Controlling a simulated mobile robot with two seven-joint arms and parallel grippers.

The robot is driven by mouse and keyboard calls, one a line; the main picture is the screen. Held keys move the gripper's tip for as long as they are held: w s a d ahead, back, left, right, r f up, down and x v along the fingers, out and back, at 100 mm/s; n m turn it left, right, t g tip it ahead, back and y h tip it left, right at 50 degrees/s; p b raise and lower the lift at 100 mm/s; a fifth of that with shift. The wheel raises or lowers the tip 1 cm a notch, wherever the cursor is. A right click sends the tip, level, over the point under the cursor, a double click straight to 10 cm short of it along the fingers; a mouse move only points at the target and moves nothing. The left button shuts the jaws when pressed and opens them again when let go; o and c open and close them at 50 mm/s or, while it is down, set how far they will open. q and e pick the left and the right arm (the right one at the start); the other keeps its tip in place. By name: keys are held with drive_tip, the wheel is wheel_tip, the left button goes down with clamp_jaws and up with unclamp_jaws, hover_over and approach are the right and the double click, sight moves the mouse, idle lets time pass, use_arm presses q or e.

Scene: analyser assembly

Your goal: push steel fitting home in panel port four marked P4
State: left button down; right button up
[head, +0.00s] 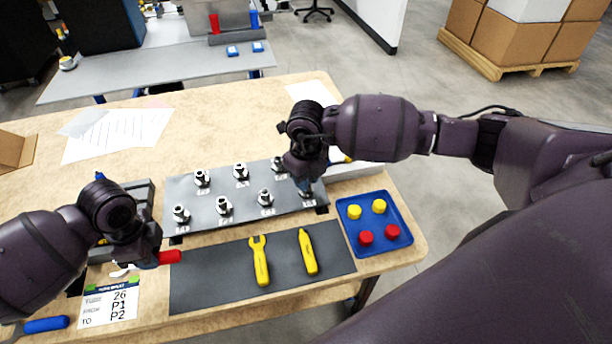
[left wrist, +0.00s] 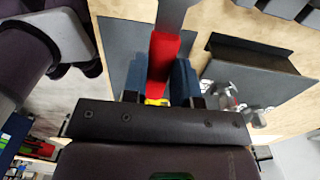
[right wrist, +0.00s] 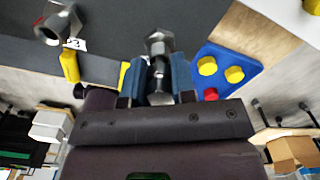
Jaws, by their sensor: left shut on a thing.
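A grey panel (head: 190,196) carries two rows of steel fittings. My right gripper (head: 304,184) is low over its near right end. In the right wrist view its fingers (right wrist: 160,84) stand on either side of a steel fitting (right wrist: 158,48); whether they clamp it is unclear. The P3 label (right wrist: 75,43) shows beside the neighbouring fitting (right wrist: 58,25). The P4 label is hidden, and how deep the fitting sits cannot be told. My left gripper (head: 152,258) is shut on a red-handled tool (left wrist: 164,58) with a grey shaft, left of the dark mat.
A yellow wrench (head: 260,262) and a yellow tool (head: 308,252) lie on the dark mat (head: 205,285). A blue tray (head: 385,243) with yellow and red caps stands at right. A card (head: 110,302) and a blue-handled tool (head: 45,325) lie at front left.

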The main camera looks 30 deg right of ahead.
drive_tip(key=o, duration=0.5)
use_arm(q)
drive_tip(key=shift+r, duration=0.15)
use_arm(e)
wheel_tip(320, 180, up, 12)
idle(0.3)
idle(0.4)
